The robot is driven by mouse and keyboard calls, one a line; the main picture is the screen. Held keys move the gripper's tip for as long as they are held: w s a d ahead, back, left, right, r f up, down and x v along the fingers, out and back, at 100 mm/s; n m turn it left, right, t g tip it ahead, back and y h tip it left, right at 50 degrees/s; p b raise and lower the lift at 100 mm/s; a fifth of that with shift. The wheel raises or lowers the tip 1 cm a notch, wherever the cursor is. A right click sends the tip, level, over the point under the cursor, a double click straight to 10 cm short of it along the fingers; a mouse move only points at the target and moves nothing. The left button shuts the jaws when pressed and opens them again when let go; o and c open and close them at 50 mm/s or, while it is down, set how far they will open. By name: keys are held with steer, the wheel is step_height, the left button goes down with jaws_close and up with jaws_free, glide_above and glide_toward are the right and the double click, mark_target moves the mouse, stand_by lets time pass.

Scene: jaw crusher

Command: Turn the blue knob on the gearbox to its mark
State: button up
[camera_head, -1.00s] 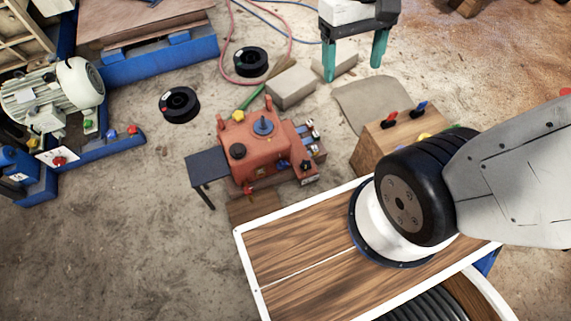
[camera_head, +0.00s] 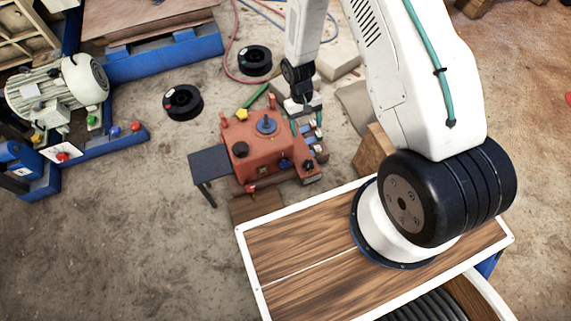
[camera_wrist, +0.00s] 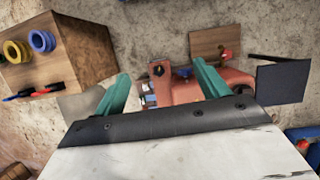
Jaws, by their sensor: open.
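The red-orange gearbox (camera_head: 254,158) stands on the floor near the middle of the head view. A blue round knob (camera_head: 266,124) sits on its top, and a smaller dark-blue knob (camera_head: 285,163) sits on its front side. A black knob (camera_head: 240,149) and a yellow one (camera_head: 241,114) are also on it. My gripper (camera_head: 306,122) is open, with teal fingers, above the gearbox's right side. In the wrist view the gearbox (camera_wrist: 186,90) lies partly behind the fingers, with a small blue knob (camera_wrist: 184,72) near its edge. No mark can be made out.
A dark plate on legs (camera_head: 209,164) stands left of the gearbox. A wooden box (camera_head: 374,150) to the right is partly hidden by my arm; colored rings show on it in the wrist view (camera_wrist: 42,41).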

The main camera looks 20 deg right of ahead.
mark_target(286, 163)
steer(key=s+a+f+t+y, duration=0.1)
steer(key=s+f+t, duration=0.1)
steer(key=f, duration=1.3)
steer(key=s+a+f+t, duration=0.1)
steer(key=f+t, duration=0.1)
steer(key=f, duration=1.3)
steer(key=w+t, duration=0.1)
steer(key=w, duration=0.1)
steer(key=w+a+f+t, duration=0.1)
steer(key=w, duration=0.2)
steer(key=w+f+t+y, duration=0.1)
steer(key=w+t, duration=0.1)
steer(key=shift+w+a+f, duration=0.1)
steer(key=shift+w+a, duration=0.25)
steer(key=shift+w+a+f+m, duration=0.1)
steer(key=shift+w+f+m, duration=0.1)
steer(key=shift+f+m, duration=0.1)
steer(key=x, duration=0.7)
steer(key=shift+w+r, duration=0.1)
steer(key=shift+c, duration=0.3)
